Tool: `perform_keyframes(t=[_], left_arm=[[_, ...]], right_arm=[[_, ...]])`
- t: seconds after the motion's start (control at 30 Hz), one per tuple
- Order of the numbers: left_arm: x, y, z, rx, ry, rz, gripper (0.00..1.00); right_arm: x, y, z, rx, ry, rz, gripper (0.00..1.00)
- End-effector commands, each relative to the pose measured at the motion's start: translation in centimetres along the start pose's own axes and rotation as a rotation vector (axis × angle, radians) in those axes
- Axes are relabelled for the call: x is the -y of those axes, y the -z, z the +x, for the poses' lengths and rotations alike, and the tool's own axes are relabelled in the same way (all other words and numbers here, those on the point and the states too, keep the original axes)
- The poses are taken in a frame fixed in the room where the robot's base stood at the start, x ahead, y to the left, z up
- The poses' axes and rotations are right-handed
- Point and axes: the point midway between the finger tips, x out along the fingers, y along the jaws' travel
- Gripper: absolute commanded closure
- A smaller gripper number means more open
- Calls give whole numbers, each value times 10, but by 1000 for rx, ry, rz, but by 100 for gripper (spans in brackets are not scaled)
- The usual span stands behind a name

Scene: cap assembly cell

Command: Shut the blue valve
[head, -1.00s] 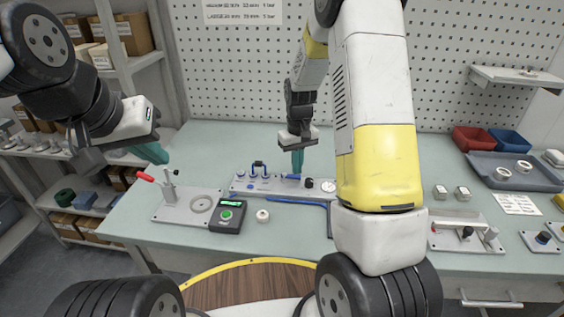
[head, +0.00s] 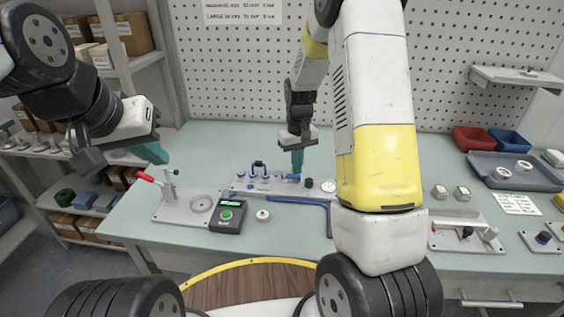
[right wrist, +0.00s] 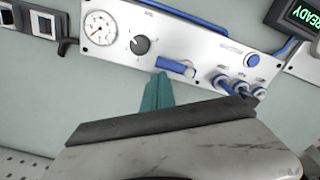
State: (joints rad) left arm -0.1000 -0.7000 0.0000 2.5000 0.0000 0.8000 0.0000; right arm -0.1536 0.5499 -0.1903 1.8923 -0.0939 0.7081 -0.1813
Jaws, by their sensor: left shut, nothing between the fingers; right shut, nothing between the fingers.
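The blue valve is a short blue handle (right wrist: 176,67) on a light metal panel (right wrist: 118,53). In the right wrist view it lies roughly along the panel's length, between a black knob and a blue button. In the head view the valve (head: 291,177) sits partly behind my right gripper (head: 297,170). My right gripper's teal fingers (right wrist: 160,82) are shut and empty, with their tips close beside the handle's knob-side end. I cannot tell whether they touch it. My left gripper (head: 150,153) is shut and empty, in the air at the left above the bench.
A round gauge (right wrist: 99,28), black knob (right wrist: 140,45) and blue hose fittings (right wrist: 238,85) crowd the panel. A display box (head: 228,215), a white ring (head: 262,215) and a red-handled clamp plate (head: 185,210) stand nearby. The bench behind the panel is clear.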

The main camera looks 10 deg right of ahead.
Motion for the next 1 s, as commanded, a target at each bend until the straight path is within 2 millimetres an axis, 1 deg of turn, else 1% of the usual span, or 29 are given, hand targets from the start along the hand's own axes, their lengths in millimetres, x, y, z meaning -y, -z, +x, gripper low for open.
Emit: perform_keyframes(t=[0.57,1.0], left_arm=[[0,0,0,0,0,0,100],[0,0,0,0,0,0,100]], right_arm=[[0,0,0,0,0,0,100],[0,0,8,1,0,0,100]])
